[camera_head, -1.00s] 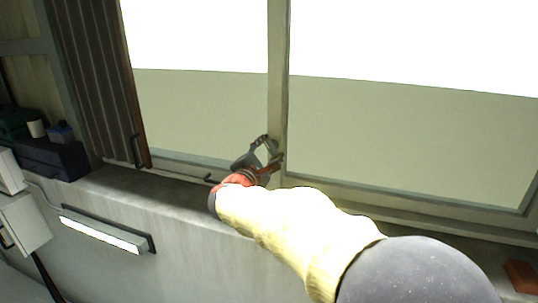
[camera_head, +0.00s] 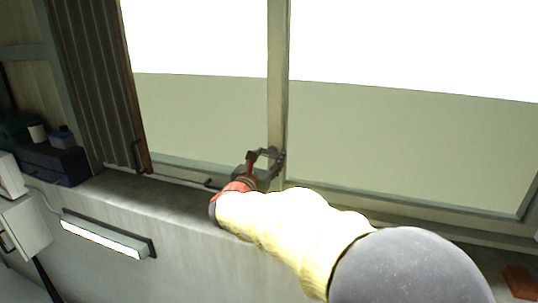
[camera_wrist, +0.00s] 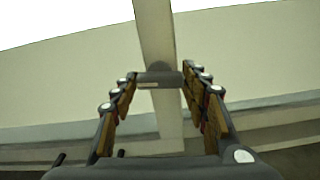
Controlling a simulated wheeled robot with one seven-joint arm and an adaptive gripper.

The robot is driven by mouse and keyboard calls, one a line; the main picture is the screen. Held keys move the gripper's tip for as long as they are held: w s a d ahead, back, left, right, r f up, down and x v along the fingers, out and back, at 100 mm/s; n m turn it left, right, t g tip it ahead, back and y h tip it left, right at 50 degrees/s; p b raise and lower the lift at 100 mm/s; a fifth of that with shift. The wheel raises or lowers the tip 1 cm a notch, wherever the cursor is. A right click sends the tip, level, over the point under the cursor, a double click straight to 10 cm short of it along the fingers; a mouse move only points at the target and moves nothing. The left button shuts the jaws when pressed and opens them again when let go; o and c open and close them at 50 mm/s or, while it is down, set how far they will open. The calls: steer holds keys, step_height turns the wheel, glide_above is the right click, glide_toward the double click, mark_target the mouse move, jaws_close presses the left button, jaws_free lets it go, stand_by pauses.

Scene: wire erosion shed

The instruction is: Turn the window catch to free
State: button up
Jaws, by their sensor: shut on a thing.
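The window catch (camera_wrist: 158,79) is a small grey bar with a round pivot on the upright window post (camera_wrist: 155,30). In the wrist view it lies crosswise, between the fingertips of my gripper (camera_wrist: 159,76), which is shut on it. In the head view my gripper (camera_head: 268,154) is at the lower part of the same post (camera_head: 278,70), just above the sill. The catch cannot be made out there behind the fingers.
A concrete sill (camera_head: 150,197) runs below the window. A small dark handle (camera_head: 209,183) is on the lower frame left of my gripper. A brown ribbed shutter (camera_head: 95,80) stands at the left. A lit lamp (camera_head: 103,236) is on the wall below.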

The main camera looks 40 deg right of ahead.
steer(key=shift+n, duration=0.5)
steer(key=shift+f, duration=0.1)
steer(key=o, duration=1.2)
steer(key=shift+c, duration=0.2)
steer(key=v, duration=1.2)
